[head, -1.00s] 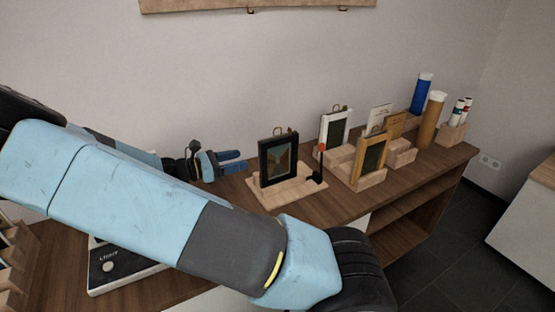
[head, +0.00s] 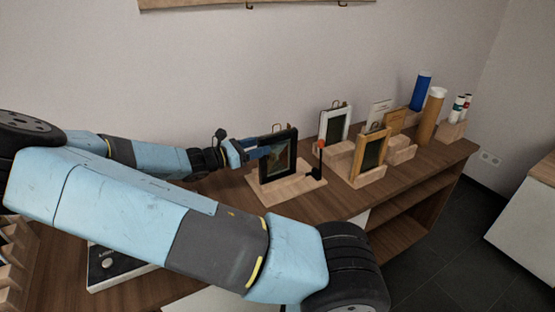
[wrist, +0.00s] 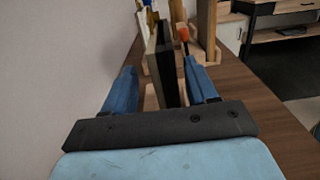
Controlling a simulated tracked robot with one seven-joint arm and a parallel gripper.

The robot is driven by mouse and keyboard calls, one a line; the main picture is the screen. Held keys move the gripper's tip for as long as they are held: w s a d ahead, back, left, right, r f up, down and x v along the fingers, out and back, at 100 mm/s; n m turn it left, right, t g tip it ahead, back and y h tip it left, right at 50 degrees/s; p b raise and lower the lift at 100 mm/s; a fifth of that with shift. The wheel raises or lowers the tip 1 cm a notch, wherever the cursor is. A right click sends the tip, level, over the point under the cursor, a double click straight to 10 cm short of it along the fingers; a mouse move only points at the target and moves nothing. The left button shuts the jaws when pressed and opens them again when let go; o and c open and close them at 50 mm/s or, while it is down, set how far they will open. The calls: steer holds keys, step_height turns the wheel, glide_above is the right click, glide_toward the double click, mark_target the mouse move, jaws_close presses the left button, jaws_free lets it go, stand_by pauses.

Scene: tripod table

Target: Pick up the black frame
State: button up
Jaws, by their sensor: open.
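The black frame (head: 286,160) stands upright on a light wooden stand (head: 303,188) on the brown table and holds a small dark picture. My gripper (head: 262,150) is at its left side, with the blue fingers level with its upper half. In the wrist view the frame (wrist: 163,62) shows edge-on between the two open blue fingers of my gripper (wrist: 162,88). The right finger is close to the frame and the left finger has a wider gap. I cannot tell whether either finger touches it.
A black post with an orange tip (head: 322,146) stands right beside the frame, and it also shows near the right finger (wrist: 184,35). A white frame (head: 334,124) and a wooden frame (head: 370,153) stand farther right. The wall is close behind.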

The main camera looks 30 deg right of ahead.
mark_target(271, 143)
steer(key=d, duration=0.4)
steer(key=shift+s+d, duration=0.25)
steer(key=shift+d, duration=0.15)
jaws_close()
stand_by(0.4)
